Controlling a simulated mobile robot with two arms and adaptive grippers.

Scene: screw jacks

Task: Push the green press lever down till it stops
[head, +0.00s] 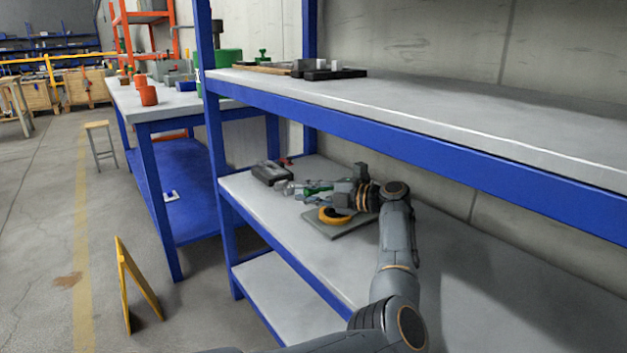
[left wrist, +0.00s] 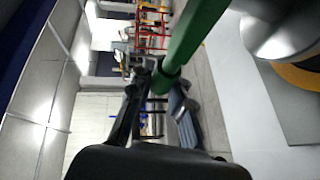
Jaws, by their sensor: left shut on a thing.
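The green press lever (head: 316,189) shows in the head view as a short green piece among my gripper's fingers, over the middle shelf. In the left wrist view the green lever (left wrist: 195,35) is a long bar running from the top down to a green collar between the fingers. My left gripper (head: 288,187) is shut on the lever; in the left wrist view the gripper (left wrist: 158,92) has dark fingers on both sides of it. The press's grey base plate (head: 350,229) and a yellow-orange ring (head: 333,217) show below my wrist. My arm hides much of the press. My right gripper is out of view.
A dark box (head: 271,173) with a red part behind it sits on the shelf beyond the gripper. The upper shelf (head: 450,115) spans above my arm. A blue upright (head: 215,150) stands to the left. The shelf's right part is clear.

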